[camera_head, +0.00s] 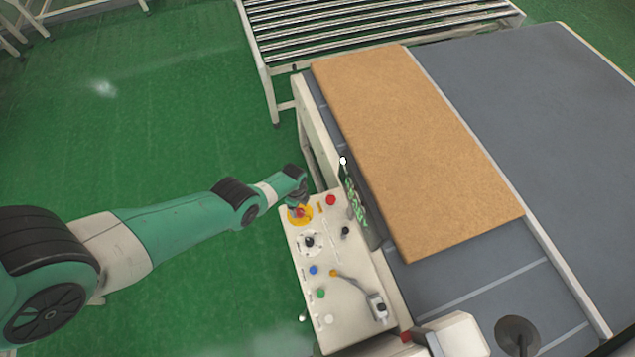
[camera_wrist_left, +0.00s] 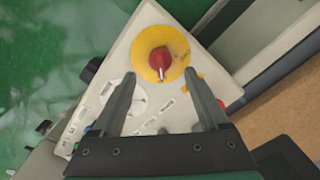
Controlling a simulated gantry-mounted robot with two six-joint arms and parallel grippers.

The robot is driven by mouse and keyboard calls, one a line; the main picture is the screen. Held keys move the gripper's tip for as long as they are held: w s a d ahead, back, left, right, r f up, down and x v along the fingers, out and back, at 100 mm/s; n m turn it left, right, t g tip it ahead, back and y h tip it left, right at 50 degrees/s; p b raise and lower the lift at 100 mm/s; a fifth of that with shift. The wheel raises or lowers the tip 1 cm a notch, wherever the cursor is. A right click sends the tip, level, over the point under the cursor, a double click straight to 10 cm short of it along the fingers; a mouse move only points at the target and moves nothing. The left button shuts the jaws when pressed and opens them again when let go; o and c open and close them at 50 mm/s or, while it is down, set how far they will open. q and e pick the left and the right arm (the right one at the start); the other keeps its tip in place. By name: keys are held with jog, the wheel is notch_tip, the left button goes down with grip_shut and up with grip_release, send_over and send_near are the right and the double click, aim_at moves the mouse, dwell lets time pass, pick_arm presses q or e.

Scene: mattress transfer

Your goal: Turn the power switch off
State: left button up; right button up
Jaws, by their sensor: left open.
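The power switch, a red rotary knob (camera_wrist_left: 160,60) on a round yellow plate (camera_wrist_left: 178,45), sits at one end of the white control panel (camera_wrist_left: 117,62). In the head view, the yellow plate (camera_head: 293,219) shows at the panel's far-left corner, with the knob partly covered by my gripper. My left gripper (camera_head: 299,205) is over it. The knob's pale mark points towards the gripper's base. My right gripper does not show.
The panel also carries a red button (camera_head: 331,200), a black selector (camera_head: 309,242), a blue button (camera_head: 313,270), a green button (camera_head: 321,294) and a cabled grey box (camera_head: 379,308). A brown board (camera_head: 420,150) lies on the grey conveyor to the right. Green floor is open to the left.

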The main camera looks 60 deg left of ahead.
aim_at(299, 211)
pick_arm(q)
notch_tip(299, 211, down, 6)
jog(key=b, duration=0.4)
jog(key=shift+a+r, duration=0.1)
grip_shut()
